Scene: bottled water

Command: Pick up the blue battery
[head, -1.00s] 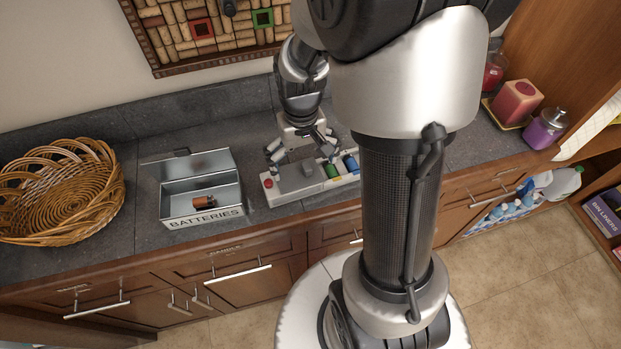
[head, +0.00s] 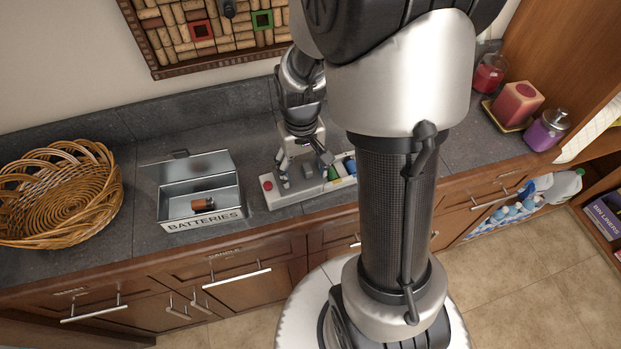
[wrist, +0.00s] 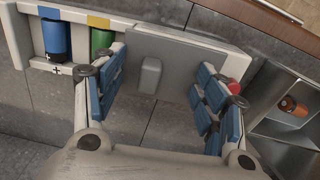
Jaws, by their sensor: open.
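The blue battery (wrist: 57,40) lies in a slot of the grey-white charger (wrist: 150,30), at the left in the wrist view. In the head view it shows only as a small blue patch (head: 350,166) beside my arm. A green battery (wrist: 101,40) lies in the slot next to it. My gripper (wrist: 158,100) is open and empty, its fingers on either side of the charger's grey lid and knob (wrist: 150,74). In the head view my gripper (head: 305,180) is over the left and middle part of the charger. The blue battery is outside the fingers, to their left in the wrist view.
A metal box marked BATTERIES (head: 203,223) stands left of the charger with a copper-coloured battery (head: 203,204) inside. A wicker basket (head: 60,190) is at far left. Candles (head: 517,104) stand at the right. The counter between the box and basket is clear.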

